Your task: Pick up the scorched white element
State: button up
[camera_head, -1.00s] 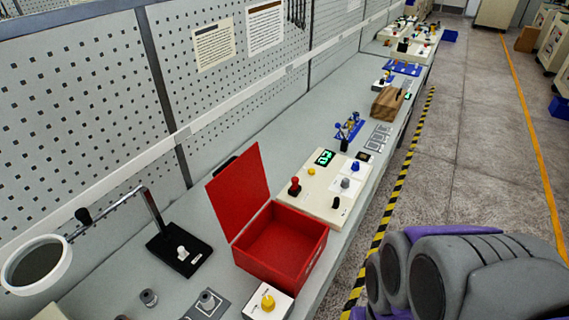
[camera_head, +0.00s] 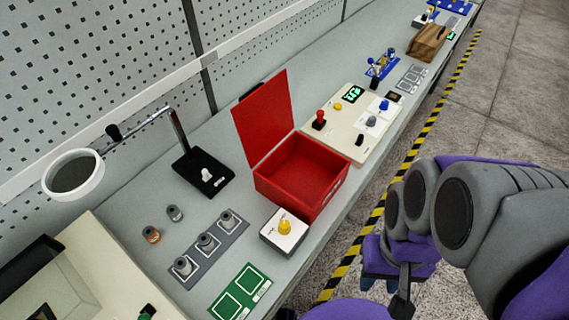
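No piece is clearly recognisable as a scorched white element. Three small grey cylindrical pieces stand in a grey holder: a front one (camera_head: 183,265), a middle one (camera_head: 206,241) and a back one (camera_head: 227,219). To their left, a loose grey piece (camera_head: 174,213) and a piece with an orange band (camera_head: 151,234) stand on the bench. A small white knob-like part (camera_head: 207,175) sits on the magnifier's black base. Scorch marks are too small to tell. My arm, grey and purple, fills the lower right, away from these pieces; I cannot make out gripper fingertips.
An open red box (camera_head: 300,172) stands mid-bench. Beside it are a white box with a yellow knob (camera_head: 284,228), a green two-square plate (camera_head: 240,291) and a control panel (camera_head: 350,132). A ring magnifier (camera_head: 73,174) overhangs the left.

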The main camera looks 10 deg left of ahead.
aim_at(204, 240)
jog(key=j+u, duration=0.1)
jog(key=u, duration=0.4)
jog(key=k+j+u, duration=0.1)
jog(key=u, duration=0.4)
jog(key=j+u, duration=0.2)
jog(key=u, duration=0.3)
jog(key=k+l, duration=0.3)
jog(key=l, duration=0.15)
jog(key=k+l, duration=0.3)
jog(key=l, duration=0.15)
jog(key=z, duration=0.05)
